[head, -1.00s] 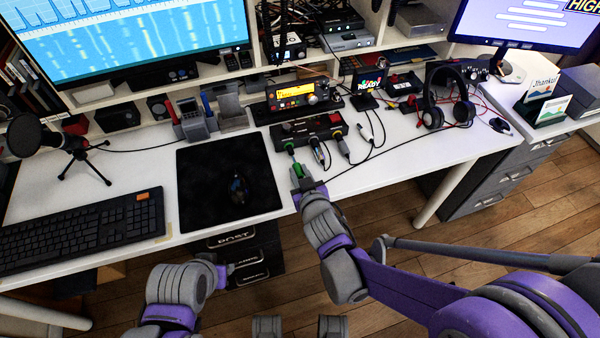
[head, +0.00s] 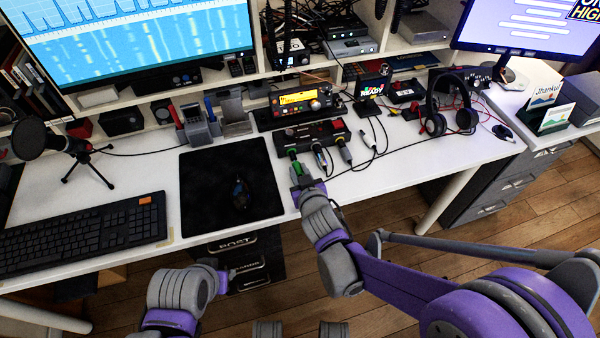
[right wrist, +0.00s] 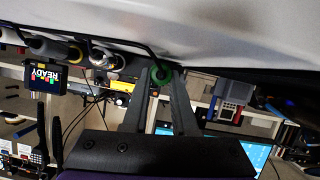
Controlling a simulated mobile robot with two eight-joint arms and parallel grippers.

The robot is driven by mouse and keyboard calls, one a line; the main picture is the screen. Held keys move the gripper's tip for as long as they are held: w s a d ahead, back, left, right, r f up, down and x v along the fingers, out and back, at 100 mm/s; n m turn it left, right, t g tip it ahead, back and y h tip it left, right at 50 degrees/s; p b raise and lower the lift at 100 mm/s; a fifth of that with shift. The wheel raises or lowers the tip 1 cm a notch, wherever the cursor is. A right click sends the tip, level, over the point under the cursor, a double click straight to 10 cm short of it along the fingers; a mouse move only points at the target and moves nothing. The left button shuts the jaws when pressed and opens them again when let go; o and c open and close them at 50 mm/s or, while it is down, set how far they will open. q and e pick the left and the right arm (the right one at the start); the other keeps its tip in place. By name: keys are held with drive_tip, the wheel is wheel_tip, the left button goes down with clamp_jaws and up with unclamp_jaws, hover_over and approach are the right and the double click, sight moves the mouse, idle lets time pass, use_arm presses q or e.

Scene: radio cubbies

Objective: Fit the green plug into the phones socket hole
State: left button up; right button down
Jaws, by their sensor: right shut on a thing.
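The phones label is too small to read, and I cannot tell whether the plug's tip is in a hole. My left gripper (head: 222,279) is low in front of the desk, over the dark cubbies; its fingers are unclear.
Other plugs with cables (head: 344,152) stand in the box's front, close to the right of the green plug. A black mat (head: 215,205) with a mouse lies to the left. Headphones (head: 436,122) stand to the right. Thin cables cross the desk between.

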drive_tip(key=shift+w+a, duration=0.15)
drive_tip(key=shift+w, duration=0.4)
drive_tip(key=c, duration=0.6)
unclamp_jaws()
drive_tip(key=p+v, duration=0.2)
drive_tip(key=v, duration=0.8)
drive_tip(key=shift+s+r, duration=0.2)
drive_tip(key=shift+s, duration=0.15)
